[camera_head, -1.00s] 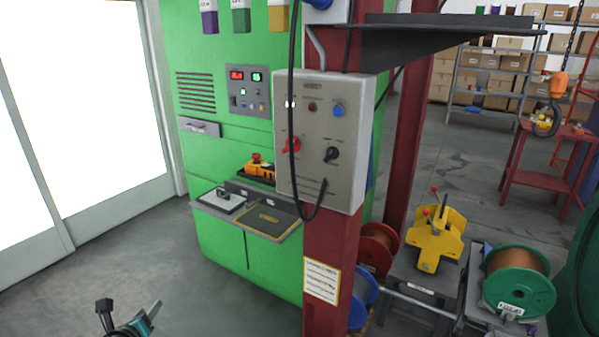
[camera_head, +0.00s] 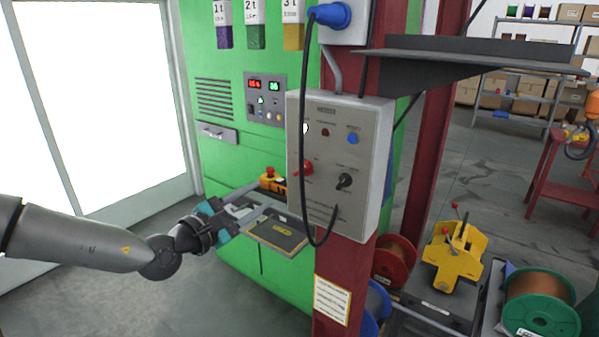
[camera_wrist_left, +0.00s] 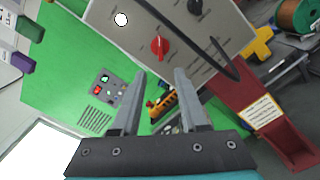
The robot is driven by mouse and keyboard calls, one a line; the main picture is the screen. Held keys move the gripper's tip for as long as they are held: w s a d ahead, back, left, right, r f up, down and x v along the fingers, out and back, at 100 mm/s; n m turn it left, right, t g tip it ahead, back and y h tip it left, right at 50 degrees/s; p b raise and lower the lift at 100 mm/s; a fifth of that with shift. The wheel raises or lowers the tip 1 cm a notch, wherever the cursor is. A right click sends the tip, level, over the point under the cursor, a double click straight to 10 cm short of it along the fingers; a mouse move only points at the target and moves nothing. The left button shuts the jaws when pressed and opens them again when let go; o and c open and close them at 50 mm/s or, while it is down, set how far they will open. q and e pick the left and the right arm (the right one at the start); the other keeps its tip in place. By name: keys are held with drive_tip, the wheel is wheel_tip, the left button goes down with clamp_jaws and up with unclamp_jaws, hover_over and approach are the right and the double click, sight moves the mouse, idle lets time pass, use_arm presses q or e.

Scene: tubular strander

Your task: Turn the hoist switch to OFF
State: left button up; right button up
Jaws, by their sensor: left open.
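A grey control box (camera_head: 340,120) with a small unclear heading is mounted on a dark red post. It carries a red rotary switch (camera_head: 303,168) at lower left and a black rotary switch (camera_head: 345,181) at lower right; their labels are too small to read. My left gripper (camera_head: 258,198) is open and empty, left of the box and a little below the red switch. In the left wrist view the red switch (camera_wrist_left: 159,47) lies just beyond the gap between the fingertips (camera_wrist_left: 160,76), apart from them. The black switch (camera_wrist_left: 195,7) is at the top edge.
A black cable (camera_head: 309,215) hangs in a loop across the box front, beside the red switch. A dark shelf (camera_head: 470,62) juts out at upper right. The green cabinet (camera_head: 215,65) with a small ledge stands behind my gripper. Reels stand at lower right.

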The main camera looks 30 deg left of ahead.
sight(300, 171)
use_arm(q)
drive_tip(key=w, duration=0.4)
drive_tip(key=w+p, duration=0.1)
drive_tip(key=w, duration=0.3)
drive_tip(key=w+d+p, duration=0.1)
drive_tip(key=w, duration=0.3)
drive_tip(key=shift+w, duration=0.95)
clamp_jaws()
